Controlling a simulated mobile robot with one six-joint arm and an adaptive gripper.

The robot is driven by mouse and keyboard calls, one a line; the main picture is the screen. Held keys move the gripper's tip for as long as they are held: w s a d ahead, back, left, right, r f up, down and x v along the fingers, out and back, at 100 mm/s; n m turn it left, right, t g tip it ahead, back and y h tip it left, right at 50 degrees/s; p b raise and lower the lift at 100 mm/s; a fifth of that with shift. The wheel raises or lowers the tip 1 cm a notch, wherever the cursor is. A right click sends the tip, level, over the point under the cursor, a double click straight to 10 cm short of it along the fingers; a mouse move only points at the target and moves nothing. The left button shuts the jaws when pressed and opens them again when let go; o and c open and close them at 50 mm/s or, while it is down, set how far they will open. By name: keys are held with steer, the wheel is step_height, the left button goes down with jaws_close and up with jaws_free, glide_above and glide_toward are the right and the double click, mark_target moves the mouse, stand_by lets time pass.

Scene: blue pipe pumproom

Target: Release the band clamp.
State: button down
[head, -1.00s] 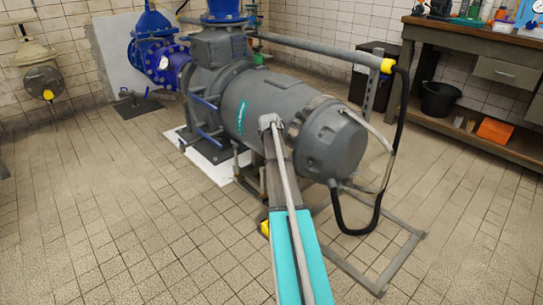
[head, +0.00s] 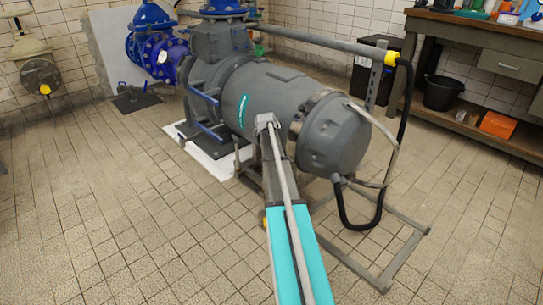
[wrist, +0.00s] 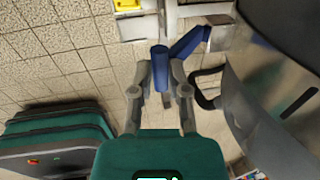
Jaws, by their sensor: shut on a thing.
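The lever is bent and reaches up and right from the fingertips toward the curved metal.
A grey floor frame (head: 400,262) and a black hose (head: 362,222) lie right of my arm. A grey rail (head: 330,40) runs above the housing. A workbench (head: 470,40) with a black bucket (head: 442,93) stands at the right. The tiled floor at left is clear.

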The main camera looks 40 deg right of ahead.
steer(key=c, duration=1.4)
jaws_free()
steer(key=shift+a, duration=0.25)
steer(key=c, duration=1.1)
jaws_free()
steer(key=shift+s+d, duration=0.25)
steer(key=shift+d, duration=0.4)
steer(key=shift+c, duration=0.2)
steer(key=o, duration=0.5)
steer(key=shift+w+a, duration=0.15)
steer(key=shift+a, duration=0.15)
steer(key=shift+o, duration=0.2)
steer(key=shift+c, duration=0.3)
